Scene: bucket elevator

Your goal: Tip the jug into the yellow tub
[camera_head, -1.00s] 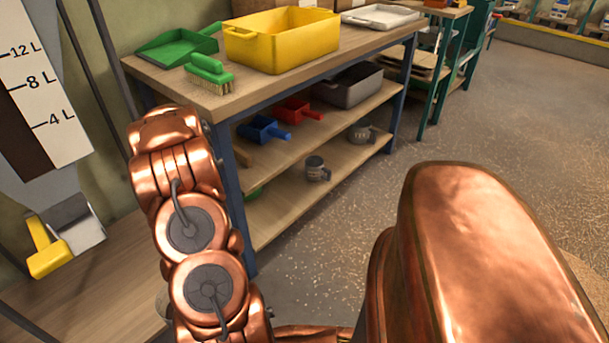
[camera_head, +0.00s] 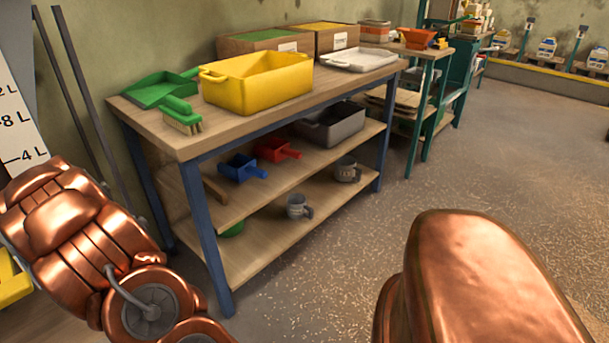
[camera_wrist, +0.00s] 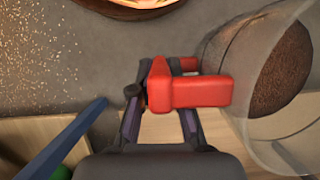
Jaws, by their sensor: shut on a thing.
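The yellow tub (camera_head: 256,92) stands on the wooden top of the workbench in the head view, beside a green brush. I see no contents over its rim. The jug (camera_wrist: 232,42) is at the right of the wrist view, clear-walled with a red handle (camera_wrist: 205,92) and a brown, grainy mass inside. My gripper (camera_wrist: 160,95) is shut on the red handle. The jug is partly cut off by the picture edge, and its tilt is hard to tell. My gripper and the jug do not show in the head view.
The workbench (camera_head: 190,147) also bears a green dustpan (camera_head: 160,90), the green brush (camera_head: 182,115), two boxes and a white tray (camera_head: 358,59). Its lower shelves hold scoops, a grey bin (camera_head: 335,125) and mugs. Open floor (camera_head: 450,165) lies to the right.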

